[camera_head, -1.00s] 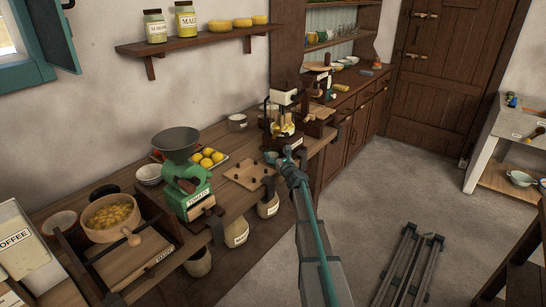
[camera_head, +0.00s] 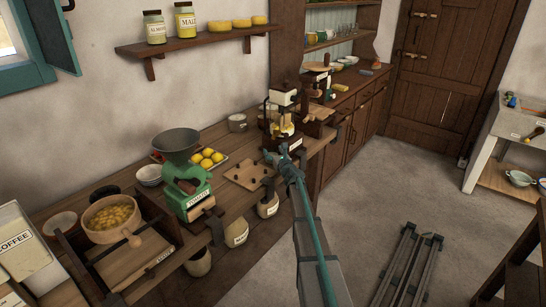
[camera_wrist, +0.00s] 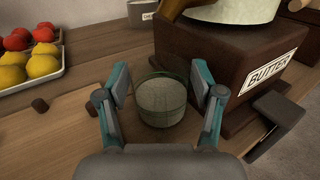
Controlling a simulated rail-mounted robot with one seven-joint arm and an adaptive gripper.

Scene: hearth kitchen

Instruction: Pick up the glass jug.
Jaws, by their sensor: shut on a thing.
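The glass jug (camera_wrist: 162,98) is a small round vessel with a greenish glass rim, seen from above in the wrist view. My gripper (camera_wrist: 163,88) is shut on it, with one teal-and-grey finger at each side. The jug appears at the counter surface, close to the dark wooden BUTTER box; I cannot tell if it is lifted. In the head view my gripper (camera_head: 276,156) is at the counter's front edge, below the butter machine, and largely hides the jug. No handle or spout of the jug shows clearly.
The BUTTER box (camera_wrist: 232,68) stands just right of the jug. A tray (camera_wrist: 30,80) of yellow and red fruits lies to the left. A board (camera_head: 246,176) with small dark pieces and a green TOMATO mill (camera_head: 187,187) stand left of my gripper.

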